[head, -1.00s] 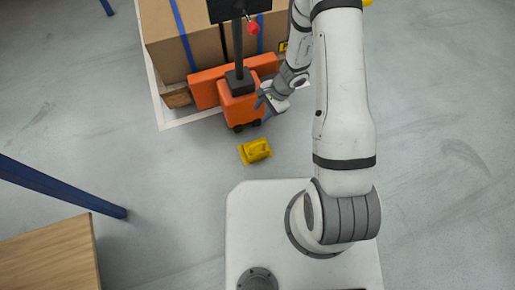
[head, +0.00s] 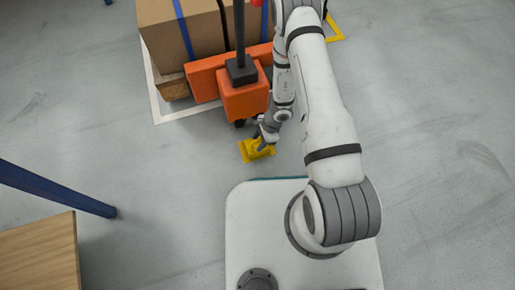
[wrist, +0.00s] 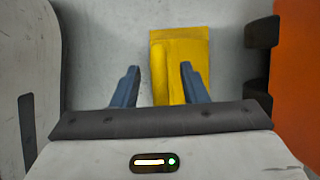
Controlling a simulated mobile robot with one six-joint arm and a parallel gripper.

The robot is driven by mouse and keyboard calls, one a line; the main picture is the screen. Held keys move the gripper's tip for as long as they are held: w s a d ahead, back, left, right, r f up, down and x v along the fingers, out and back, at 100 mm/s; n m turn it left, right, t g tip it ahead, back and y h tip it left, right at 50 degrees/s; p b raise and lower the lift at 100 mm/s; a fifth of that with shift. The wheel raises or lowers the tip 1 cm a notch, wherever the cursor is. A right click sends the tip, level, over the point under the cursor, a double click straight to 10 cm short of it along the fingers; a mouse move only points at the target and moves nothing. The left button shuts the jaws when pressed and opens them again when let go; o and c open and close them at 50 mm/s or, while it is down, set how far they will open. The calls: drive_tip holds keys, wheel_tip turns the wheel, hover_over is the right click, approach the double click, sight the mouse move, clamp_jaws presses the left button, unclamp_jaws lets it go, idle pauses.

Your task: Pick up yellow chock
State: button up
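The yellow chock (head: 251,151) lies on the grey floor, just in front of the orange pallet truck. It also shows in the wrist view (wrist: 180,60), right of centre. My gripper (head: 262,145) is low over the chock and hides part of it in the head view. In the wrist view my gripper (wrist: 160,80) has its two blue-grey fingers apart. The right finger overlaps the chock, and the left finger is over bare floor to the chock's left. I cannot tell whether either finger touches it.
The orange pallet truck (head: 243,100) stands close behind the chock, with boxes (head: 165,45) on a pallet beyond. An orange surface (wrist: 297,80) is at the right in the wrist view. A blue post (head: 60,190) and wooden top (head: 40,255) are at left. Floor left of the chock is clear.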

drive_tip(key=shift+x, duration=0.9)
drive_tip(key=shift+r, duration=0.1)
clamp_jaws()
idle(0.6)
